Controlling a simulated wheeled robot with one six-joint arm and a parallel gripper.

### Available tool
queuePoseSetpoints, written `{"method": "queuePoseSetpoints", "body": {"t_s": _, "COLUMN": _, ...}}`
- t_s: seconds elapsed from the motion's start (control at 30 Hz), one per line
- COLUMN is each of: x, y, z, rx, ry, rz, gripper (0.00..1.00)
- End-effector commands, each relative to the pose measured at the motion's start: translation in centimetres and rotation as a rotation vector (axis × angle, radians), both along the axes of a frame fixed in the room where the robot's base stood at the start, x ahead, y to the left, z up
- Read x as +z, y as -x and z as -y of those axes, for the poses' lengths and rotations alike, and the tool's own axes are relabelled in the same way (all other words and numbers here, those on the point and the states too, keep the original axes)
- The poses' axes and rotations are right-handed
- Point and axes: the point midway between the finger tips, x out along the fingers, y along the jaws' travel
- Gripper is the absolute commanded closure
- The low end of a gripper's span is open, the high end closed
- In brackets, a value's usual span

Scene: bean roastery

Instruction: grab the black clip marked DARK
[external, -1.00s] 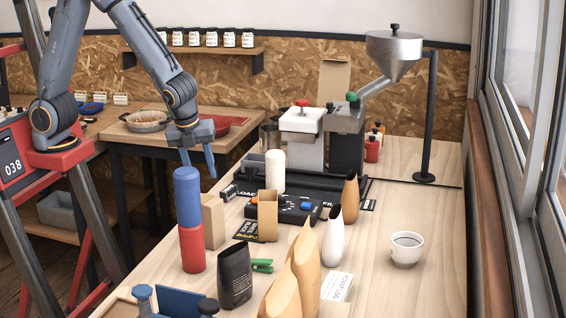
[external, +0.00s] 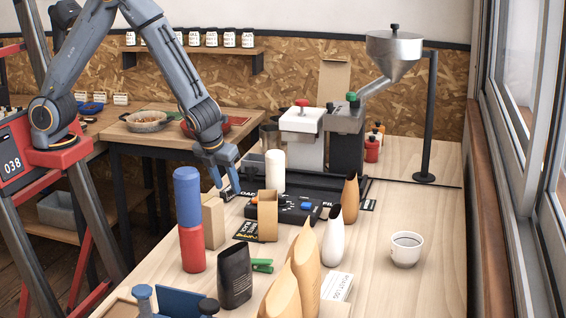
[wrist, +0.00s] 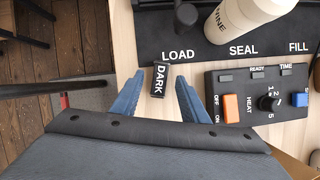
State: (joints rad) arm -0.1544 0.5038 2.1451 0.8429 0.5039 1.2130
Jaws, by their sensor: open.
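The black clip marked DARK (wrist: 160,79) lies on the light wood bench, seen between my fingers in the wrist view. My gripper (wrist: 160,86) is open, with one blue finger on each side of the clip and a gap to both. In the external view my gripper (external: 227,187) points down over the bench's left edge, just left of the sealer's control box. There its fingers largely hide the clip. I cannot tell how far the fingertips are above the bench.
The control box (wrist: 262,95) with an orange switch stands close right of my gripper. The black LOAD-SEAL-FILL strip (wrist: 210,50) and a cream cylinder (wrist: 240,18) are beyond. The stacked blue and red cylinders (external: 188,200) and a tan box (external: 213,222) stand nearer the external camera.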

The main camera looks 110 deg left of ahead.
Motion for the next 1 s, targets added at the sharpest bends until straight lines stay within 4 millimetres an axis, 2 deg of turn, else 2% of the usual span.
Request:
{"method": "queuePoseSetpoints", "body": {"t_s": 0.1, "x": -0.7, "y": -0.1, "z": -0.3, "rx": 0.0, "ry": 0.001, "rz": 0.0, "gripper": 0.59}}
{"method": "queuePoseSetpoints", "body": {"t_s": 0.37, "x": -0.8, "y": -0.1, "z": -0.3, "rx": 0.001, "ry": 0.0, "rz": 0.001, "gripper": 0.61}}
{"method": "queuePoseSetpoints", "body": {"t_s": 0.6, "x": -0.8, "y": -0.1, "z": -0.3, "rx": 0.001, "ry": 0.001, "rz": 0.0, "gripper": 1.0}}
{"method": "queuePoseSetpoints", "body": {"t_s": 0.87, "x": -0.7, "y": -0.1, "z": -0.3, "rx": 0.001, "ry": 0.0, "rz": 0.001, "gripper": 1.0}}
{"method": "queuePoseSetpoints", "body": {"t_s": 1.0, "x": 0.5, "y": -0.1, "z": -0.3, "rx": 0.002, "ry": 0.0, "rz": 0.004, "gripper": 1.0}}
